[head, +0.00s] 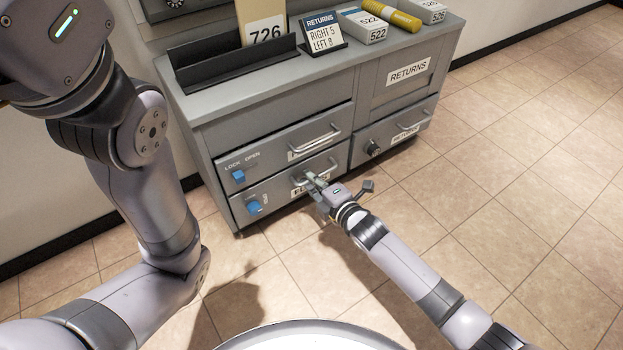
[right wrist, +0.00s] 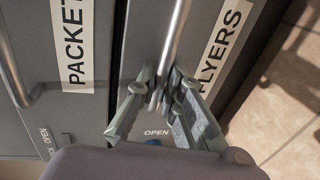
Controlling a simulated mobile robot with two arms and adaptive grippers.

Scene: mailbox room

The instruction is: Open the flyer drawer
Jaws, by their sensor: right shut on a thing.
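The flyer drawer (head: 281,196) is the lower left drawer of the grey cabinet, with a white label reading FLYERS (right wrist: 222,48) beside its bar handle (right wrist: 178,30). My right gripper (head: 316,184) is at this drawer's front, partly covering the label in the head view. In the right wrist view its fingers (right wrist: 163,92) are shut around the metal handle. A blue switch (head: 255,207) sits on the drawer's left side, near the word OPEN. The drawer front looks about flush; I cannot tell any small gap. My left gripper is out of view.
The packet drawer (head: 295,142) above has its own handle and a blue switch (head: 238,176). A RETURNS drawer (head: 385,141) with a dark knob is to the right. A black tray (head: 235,67), sign and boxes stand on top. The tiled floor in front is clear.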

